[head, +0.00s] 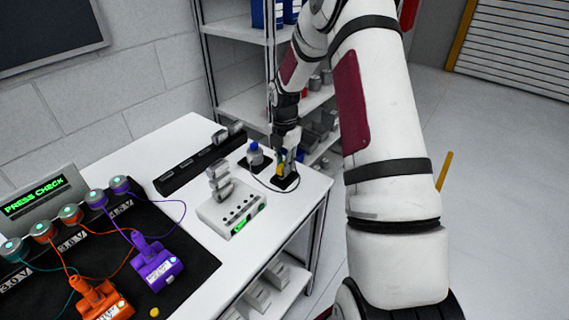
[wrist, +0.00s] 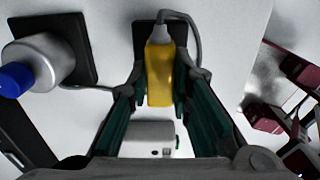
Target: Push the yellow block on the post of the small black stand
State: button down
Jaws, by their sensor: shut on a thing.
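The yellow block (wrist: 160,75) sits between the two fingers of my gripper (wrist: 159,85) in the wrist view, and the fingers touch its sides. A grey cable runs from its far end. The small black stand (wrist: 143,34) shows as a dark plate behind and under the block. In the head view my gripper (head: 285,160) points down at the small black stand (head: 285,184) near the table's right corner. Only a bit of the yellow block (head: 279,169) shows there. The post is hidden, so I cannot tell how the block sits on it.
A blue-capped bottle (head: 255,155) stands on a black plate just left of my gripper. A white box with green lights (head: 232,212) is in front. A black rail (head: 190,168), a black mat (head: 185,245) with orange and purple devices, and a shelf rack (head: 240,105) stand around.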

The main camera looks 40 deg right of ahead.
jog(key=shift+f, duration=0.55)
dwell(0.4)
jog(key=c, duration=1.4)
grip_release()
jog(key=shift+o, duration=0.2)
jog(key=s+a+r+m+t+h, duration=0.1)
jog(key=s+a+r+m, duration=0.15)
jog(key=r, duration=0.85)
jog(key=s+a+r+m, duration=0.15)
jog(key=a+r, duration=0.25)
jog(key=r, duration=0.6)
jog(key=s+a+r+m+t, duration=0.1)
jog(key=s+a+r+m, duration=0.5)
jog(key=s+r, duration=0.2)
jog(key=s+a+r+m+t, duration=0.1)
jog(key=s+a+m, duration=0.3)
jog(key=s, duration=0.4)
jog(key=s+a+m+t+y, duration=0.1)
jog(key=s+a+m+t, duration=0.1)
jog(key=s+a+m, duration=0.2)
jog(key=s+m, duration=0.3)
jog(key=s, duration=0.1)
jog(key=shift+r+m, duration=0.3)
jog(key=shift+r, duration=0.1)
